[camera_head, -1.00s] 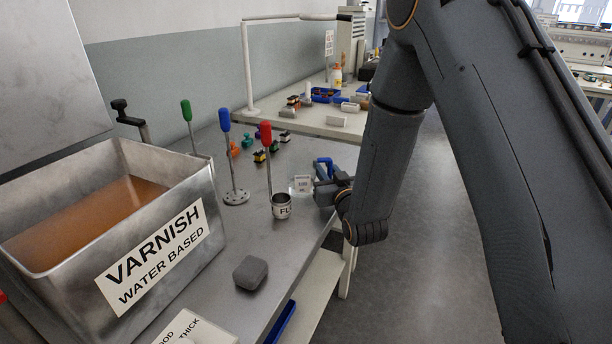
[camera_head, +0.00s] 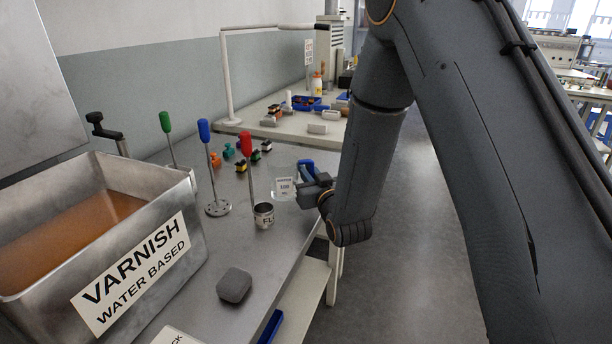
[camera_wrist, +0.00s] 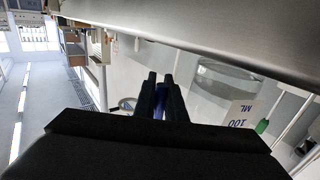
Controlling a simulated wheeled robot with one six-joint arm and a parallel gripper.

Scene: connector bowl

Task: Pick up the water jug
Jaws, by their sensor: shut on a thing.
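The water jug (camera_head: 282,190) is a clear vessel with a white label and a blue handle, over the far right part of the grey bench in the head view. My gripper (camera_head: 314,183) is at its right side, shut on the blue handle. The wrist view shows the jug (camera_wrist: 222,82) upside down, its label reading 100 ML, right of my gripper's dark fingers (camera_wrist: 160,90). A bit of blue handle shows between them. The jug looks upright. I cannot tell for sure whether its base clears the bench.
Blue- (camera_head: 204,132) and green-handled tools stand further left. A varnish tank (camera_head: 180,215) fills the left. A grey block (camera_head: 234,285) lies near the bench's front.

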